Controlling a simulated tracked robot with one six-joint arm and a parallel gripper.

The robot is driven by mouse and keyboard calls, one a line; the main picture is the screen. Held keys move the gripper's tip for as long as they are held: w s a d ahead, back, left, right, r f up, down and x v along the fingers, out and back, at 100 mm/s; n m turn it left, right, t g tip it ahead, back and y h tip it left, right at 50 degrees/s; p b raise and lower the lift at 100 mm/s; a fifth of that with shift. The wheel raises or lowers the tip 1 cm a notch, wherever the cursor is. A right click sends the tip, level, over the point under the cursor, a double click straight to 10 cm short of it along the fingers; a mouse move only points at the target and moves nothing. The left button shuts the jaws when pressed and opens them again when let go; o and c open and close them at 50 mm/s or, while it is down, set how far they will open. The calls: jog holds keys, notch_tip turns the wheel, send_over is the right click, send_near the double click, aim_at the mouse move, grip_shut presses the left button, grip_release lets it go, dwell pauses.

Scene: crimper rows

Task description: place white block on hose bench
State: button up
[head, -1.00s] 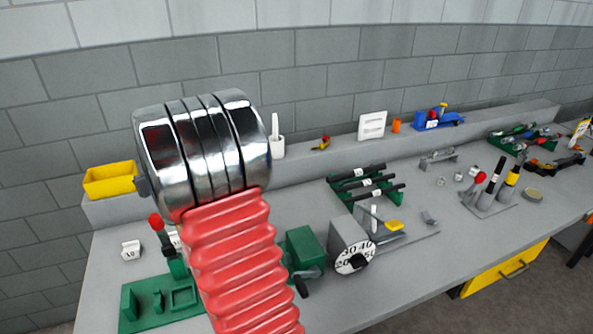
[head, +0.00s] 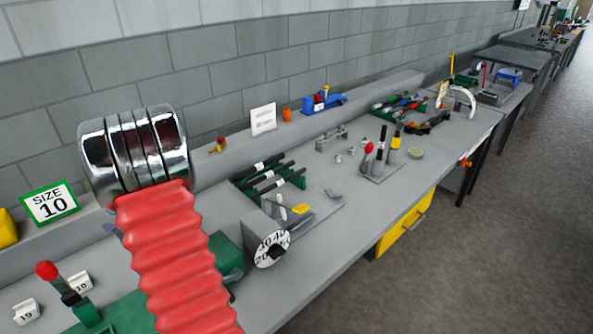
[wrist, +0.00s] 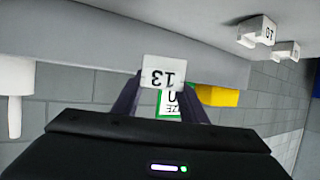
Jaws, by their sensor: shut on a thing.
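In the wrist view, my gripper (wrist: 161,84) is shut on a white block (wrist: 162,70) marked 13, which appears upside down between the two dark fingers. The block is in the air in front of the wall and a grey ledge. In the head view the gripper and the held block do not show. The long grey near bench (head: 345,240) carries crimping tools; I cannot tell whether it is the hose bench. Two other white blocks, one (head: 27,311) and another (head: 80,283) marked 10, stand at its left; they also show in the wrist view (wrist: 257,33).
A green-framed SIZE 10 sign (head: 50,204) and a white plate (head: 263,119) stand on the back ledge. A dial box (head: 268,245), green rack (head: 270,180) and tool stand (head: 382,162) occupy the bench. More benches (head: 515,62) recede to the right beside open floor (head: 480,230).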

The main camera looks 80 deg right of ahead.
jog(key=shift+f, duration=2.9)
jog(key=shift+f, duration=2.05)
jog(key=shift+f, duration=0.15)
jog(key=o, duration=1.1)
